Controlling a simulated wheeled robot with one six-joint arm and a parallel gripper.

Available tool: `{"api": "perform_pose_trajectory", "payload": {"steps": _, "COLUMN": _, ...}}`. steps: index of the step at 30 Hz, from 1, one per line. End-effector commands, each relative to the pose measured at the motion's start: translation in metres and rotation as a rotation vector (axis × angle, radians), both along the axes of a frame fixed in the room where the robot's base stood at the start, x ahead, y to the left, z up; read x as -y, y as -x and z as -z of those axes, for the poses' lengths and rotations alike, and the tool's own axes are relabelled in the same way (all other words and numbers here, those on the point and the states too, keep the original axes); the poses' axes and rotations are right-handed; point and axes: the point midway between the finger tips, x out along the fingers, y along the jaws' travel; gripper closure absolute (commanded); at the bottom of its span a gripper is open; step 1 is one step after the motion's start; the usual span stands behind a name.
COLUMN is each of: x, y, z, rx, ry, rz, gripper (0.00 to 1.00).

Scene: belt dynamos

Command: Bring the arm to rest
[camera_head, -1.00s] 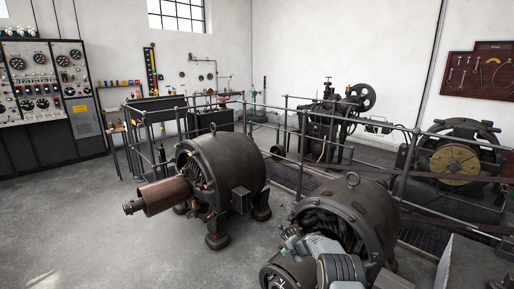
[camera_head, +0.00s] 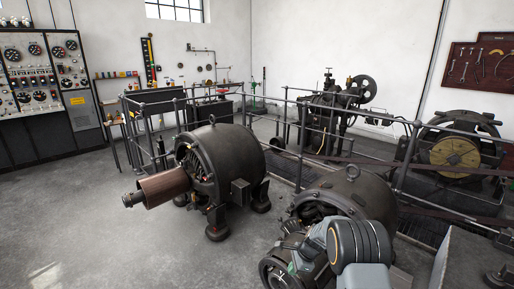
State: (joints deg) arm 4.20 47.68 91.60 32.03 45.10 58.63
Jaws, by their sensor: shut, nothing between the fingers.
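My arm rises from the bottom edge, right of the middle, in front of the nearer dynamo (camera_head: 355,200). Its grey links and a dark ribbed joint cover fill that area. My gripper (camera_head: 292,228) points away toward the open end of this dynamo. It is small and dark against the dark machine; it looks shut and empty. I cannot tell whether it touches the dynamo. A second dynamo (camera_head: 226,165) stands left of it on the floor, with a brown cylinder (camera_head: 163,187) on its shaft.
Pipe railings (camera_head: 290,125) run behind the dynamos. A belt machine with a yellowish wheel (camera_head: 455,153) stands at the right. A grey box-like surface (camera_head: 470,262) is at the lower right. The concrete floor (camera_head: 90,225) at the left is clear.

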Motion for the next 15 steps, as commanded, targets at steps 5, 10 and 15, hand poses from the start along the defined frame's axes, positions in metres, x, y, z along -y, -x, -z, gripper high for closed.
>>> {"api": "perform_pose_trajectory", "payload": {"steps": 5, "x": 0.007, "y": 0.072, "z": -0.082, "rx": 0.155, "ry": 0.113, "rz": -0.628, "gripper": 1.00}}
{"api": "perform_pose_trajectory", "payload": {"steps": 10, "x": 0.017, "y": 0.142, "z": -0.141, "rx": 0.251, "ry": 0.205, "rz": -1.092, "gripper": 1.00}}
{"api": "perform_pose_trajectory", "payload": {"steps": 15, "x": 0.026, "y": 0.205, "z": -0.182, "rx": 0.311, "ry": 0.306, "rz": -1.385, "gripper": 1.00}}
